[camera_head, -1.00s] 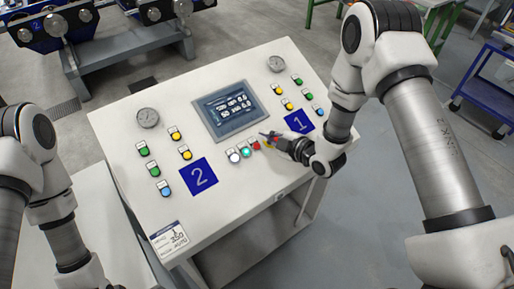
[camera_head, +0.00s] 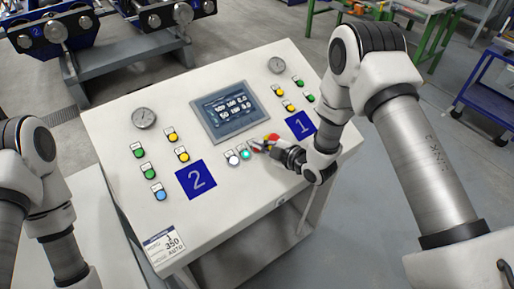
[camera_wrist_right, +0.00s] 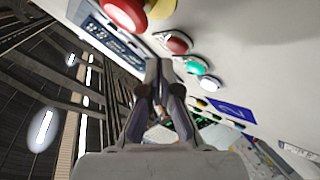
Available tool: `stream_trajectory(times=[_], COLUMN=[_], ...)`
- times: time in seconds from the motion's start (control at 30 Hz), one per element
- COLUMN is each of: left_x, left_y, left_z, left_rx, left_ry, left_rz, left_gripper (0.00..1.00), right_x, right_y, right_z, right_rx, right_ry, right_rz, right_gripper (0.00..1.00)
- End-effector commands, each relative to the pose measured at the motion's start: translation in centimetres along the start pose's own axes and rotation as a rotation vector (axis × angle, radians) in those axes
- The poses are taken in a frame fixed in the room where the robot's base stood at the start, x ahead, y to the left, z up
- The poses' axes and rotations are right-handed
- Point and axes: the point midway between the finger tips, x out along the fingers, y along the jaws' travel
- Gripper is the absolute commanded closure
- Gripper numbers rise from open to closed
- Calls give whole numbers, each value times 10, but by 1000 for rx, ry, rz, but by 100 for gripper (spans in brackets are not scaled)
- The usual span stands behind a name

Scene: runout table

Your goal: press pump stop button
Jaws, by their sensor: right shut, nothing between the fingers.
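The control panel (camera_head: 245,195) slopes in front of me. Along its front edge are a white button (camera_head: 232,158), a green button (camera_head: 245,153) and a small red button, largely hidden by my fingers in the head view. The red button shows in the right wrist view (camera_wrist_right: 178,42), beside the green (camera_wrist_right: 195,66) and white ones (camera_wrist_right: 210,83). My right gripper (camera_head: 256,146) is shut and empty, its tips close to the red button. In the wrist view the tips (camera_wrist_right: 158,68) appear beside it; contact cannot be told. My left gripper is not in view.
A larger red mushroom button (camera_head: 271,138) with yellow sits right behind my right fingers. A screen (camera_head: 230,115), gauges (camera_head: 144,118) and several coloured buttons lie around. Blue plates mark 2 (camera_head: 196,180) and 1 (camera_head: 300,125). A blue cart (camera_head: 478,112) stands at right.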

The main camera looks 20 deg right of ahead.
Motion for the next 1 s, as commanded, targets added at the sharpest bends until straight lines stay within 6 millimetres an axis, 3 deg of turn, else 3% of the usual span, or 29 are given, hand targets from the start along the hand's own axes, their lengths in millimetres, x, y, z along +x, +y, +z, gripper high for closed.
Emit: stream_trajectory(times=[1.0], left_x=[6], left_y=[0], left_z=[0], left_rx=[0], left_ry=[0], left_rz=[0], left_gripper=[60], right_x=[3], right_y=[-3], right_z=[3], right_rx=[0], right_ry=[0], right_rz=[0], right_gripper=[100])
